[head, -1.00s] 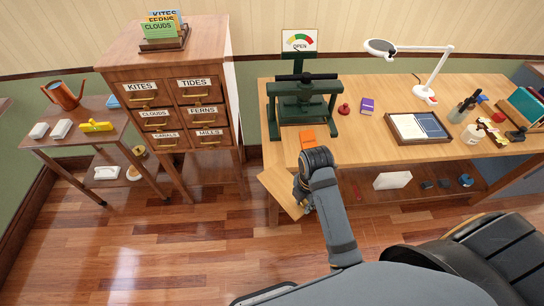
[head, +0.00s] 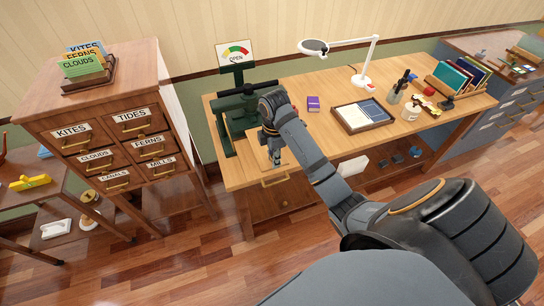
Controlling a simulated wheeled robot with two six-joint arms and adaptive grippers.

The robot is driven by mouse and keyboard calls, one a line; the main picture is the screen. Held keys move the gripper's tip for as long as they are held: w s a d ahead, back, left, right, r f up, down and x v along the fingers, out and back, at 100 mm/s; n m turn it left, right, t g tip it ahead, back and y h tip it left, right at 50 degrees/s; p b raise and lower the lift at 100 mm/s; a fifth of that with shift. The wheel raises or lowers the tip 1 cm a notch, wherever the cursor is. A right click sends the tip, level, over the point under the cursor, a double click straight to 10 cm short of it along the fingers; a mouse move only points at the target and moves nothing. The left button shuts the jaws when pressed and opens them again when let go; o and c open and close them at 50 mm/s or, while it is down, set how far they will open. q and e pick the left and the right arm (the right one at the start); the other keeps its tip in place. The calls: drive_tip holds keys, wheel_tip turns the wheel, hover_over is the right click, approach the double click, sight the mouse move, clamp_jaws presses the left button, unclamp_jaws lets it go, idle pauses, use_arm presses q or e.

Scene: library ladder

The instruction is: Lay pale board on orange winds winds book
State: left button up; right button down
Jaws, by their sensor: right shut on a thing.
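My right gripper (head: 276,160) is over the front left of the workbench, just right of the green press. It is shut on the pale board (head: 258,148), of which only a part shows at the gripper's left. The board's colour is close to the bench top, so its edges are hard to make out. The orange book does not show now; the arm, gripper or board hides it. I cannot tell whether the board touches the book. My left gripper is out of view.
The green press (head: 226,130) stands close to the gripper on the workbench (head: 318,135). The drawer cabinet (head: 100,105) stands at the left.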

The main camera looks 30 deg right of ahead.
drive_tip(key=shift+w+d+f+b, duration=0.2)
drive_tip(key=shift+w+f, duration=0.1)
drive_tip(key=shift+f, duration=0.35)
drive_tip(key=shift+w+d+f+b, duration=0.15)
drive_tip(key=shift+w+f, duration=0.1)
drive_tip(key=shift+f, duration=0.35)
drive_tip(key=shift+w+d+f+p, duration=0.3)
drive_tip(key=shift+w+f+p, duration=0.35)
drive_tip(key=shift+w+p, duration=0.1)
drive_tip(key=shift+w+d+f, duration=0.3)
drive_tip(key=shift+f, duration=0.3)
wheel_tip(320, 180, down, 2)
drive_tip(key=shift+f+p, duration=0.2)
drive_tip(key=shift+p, duration=0.4)
drive_tip(key=shift+f, duration=0.4)
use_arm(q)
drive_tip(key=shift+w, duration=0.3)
use_arm(e)
drive_tip(key=c, duration=1.1)
unclamp_jaws()
